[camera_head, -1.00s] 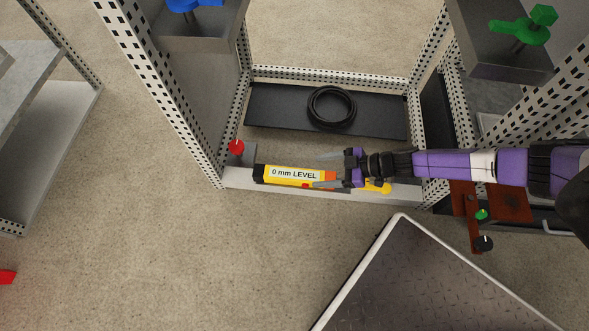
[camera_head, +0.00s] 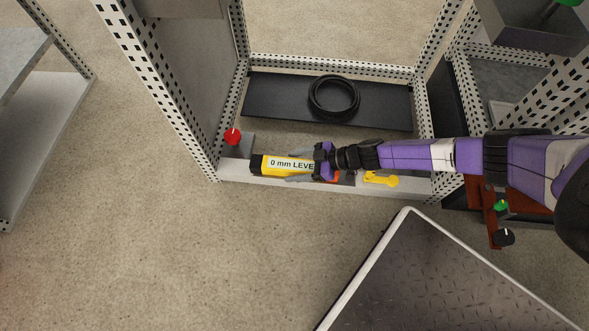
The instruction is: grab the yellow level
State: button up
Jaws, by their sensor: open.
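The yellow level (camera_head: 285,165), with a white label reading "0 mm LEVE…" and a black left end, lies along the front bottom rail of the cabinet frame. My gripper (camera_head: 295,166) comes in from the right and is open. Its two fingers lie on either side of the level, one along the far edge and one along the near edge. The right end of the label is hidden behind the gripper. An orange part shows just under the gripper's palm.
A red knob (camera_head: 232,137) stands at the rail's left end. A yellow key-shaped handle (camera_head: 381,179) sits on the rail to the right, below my arm. A coiled black cable (camera_head: 334,97) lies on the black shelf (camera_head: 275,98) behind. Perforated posts (camera_head: 160,100) flank the opening.

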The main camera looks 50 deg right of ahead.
jog(key=shift+w, duration=0.1)
jog(key=shift+c, duration=0.4)
grip_shut()
jog(key=shift+r, duration=0.15)
